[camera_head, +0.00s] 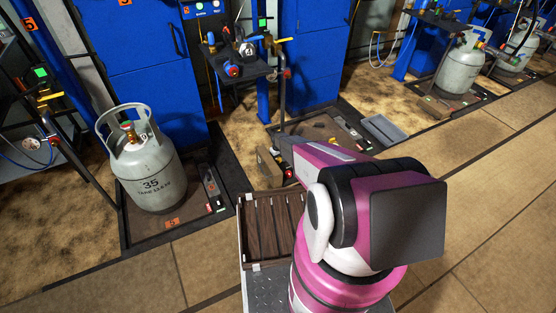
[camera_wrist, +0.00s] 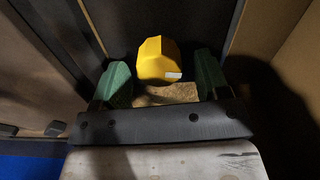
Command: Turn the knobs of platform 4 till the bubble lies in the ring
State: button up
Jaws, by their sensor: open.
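In the wrist view a yellow knob (camera_wrist: 158,58) with a small white mark stands between the two green fingertips of my gripper (camera_wrist: 160,78). The gripper is open, with a finger on either side of the knob; I cannot tell whether either touches it. In the head view a low, dark-framed platform (camera_head: 318,128) with a brown top and no cylinder on it lies beyond my arm; it is in the bay where a 4 seems to show. My arm hides part of its near side, and my fingertips do not show there. I cannot make out a bubble or ring.
A grey gas cylinder (camera_head: 150,165) marked 35 stands on the platform to the left. A shelf (camera_head: 240,70) with valves and a post rise behind the middle platform. A slatted brown tray (camera_head: 272,228) sits beside my arm. Open tiled floor (camera_head: 480,190) lies to the right.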

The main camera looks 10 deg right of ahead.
aim_at(278, 158)
notch_tip(278, 158, up, 10)
dwell(0.4)
jog(key=s+r+m, duration=0.2)
jog(key=s+r, duration=1.7)
jog(key=r, duration=0.2)
jog(key=s+r+m, duration=0.2)
jog(key=s+r, duration=1.6)
jog(key=r, duration=0.3)
jog(key=shift+s+d+r+m, duration=0.2)
jog(key=shift+s+m, duration=0.1)
jog(key=shift+s, duration=0.1)
